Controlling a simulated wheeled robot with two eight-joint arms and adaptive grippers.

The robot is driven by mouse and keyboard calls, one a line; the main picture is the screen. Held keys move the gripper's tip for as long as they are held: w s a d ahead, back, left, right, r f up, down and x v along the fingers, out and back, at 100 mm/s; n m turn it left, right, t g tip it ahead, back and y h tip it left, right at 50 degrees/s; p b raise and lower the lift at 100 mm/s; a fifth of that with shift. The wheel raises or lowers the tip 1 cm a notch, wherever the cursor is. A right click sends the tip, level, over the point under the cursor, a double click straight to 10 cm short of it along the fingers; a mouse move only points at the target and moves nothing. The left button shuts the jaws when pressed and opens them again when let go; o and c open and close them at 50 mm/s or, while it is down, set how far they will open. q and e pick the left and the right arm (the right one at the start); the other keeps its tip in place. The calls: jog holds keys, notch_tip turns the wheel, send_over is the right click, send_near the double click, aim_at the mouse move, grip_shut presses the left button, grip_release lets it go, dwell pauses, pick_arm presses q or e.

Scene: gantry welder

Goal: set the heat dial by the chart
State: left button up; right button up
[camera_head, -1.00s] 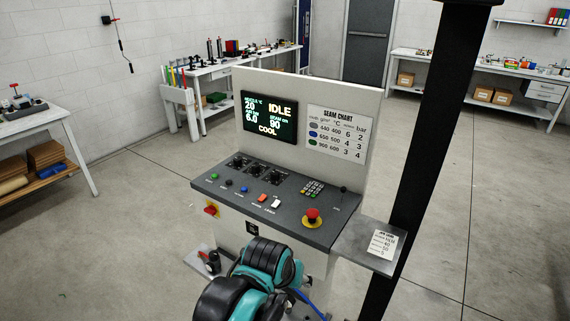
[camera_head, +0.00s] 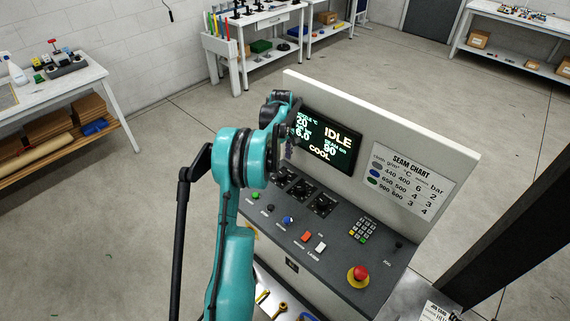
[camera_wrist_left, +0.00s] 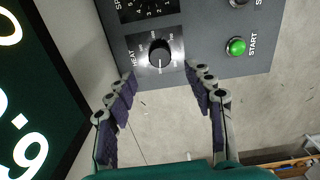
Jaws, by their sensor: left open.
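The black heat dial (camera_wrist_left: 159,52) sits on a labelled square plate in the left wrist view; its white mark points toward the bottom of that picture. My left gripper (camera_wrist_left: 166,80) is open, its two fingers apart on either side below the dial and not visibly touching it. In the head view the left gripper (camera_head: 287,142) is over the console's left end, in front of the screen (camera_head: 333,150), which reads IDLE, COOL and 20. The seam chart (camera_head: 412,183) is on the upright panel to the right. My right gripper is out of view.
The console (camera_head: 350,262) also has a green start button (camera_wrist_left: 236,46), more dials (camera_head: 323,204), a keypad (camera_head: 362,230), rocker switches (camera_head: 307,237) and a red emergency button (camera_head: 360,273). A printed card (camera_head: 435,312) lies at lower right. A dark post stands at right.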

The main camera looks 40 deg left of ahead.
aim_at(282, 173)
pick_arm(q)
notch_tip(282, 173, down, 8)
jog(key=shift+a+r+b, duration=0.1)
jog(key=shift+r+b, duration=0.05)
jog(key=shift+b, duration=0.3)
jog(key=c, duration=1.2)
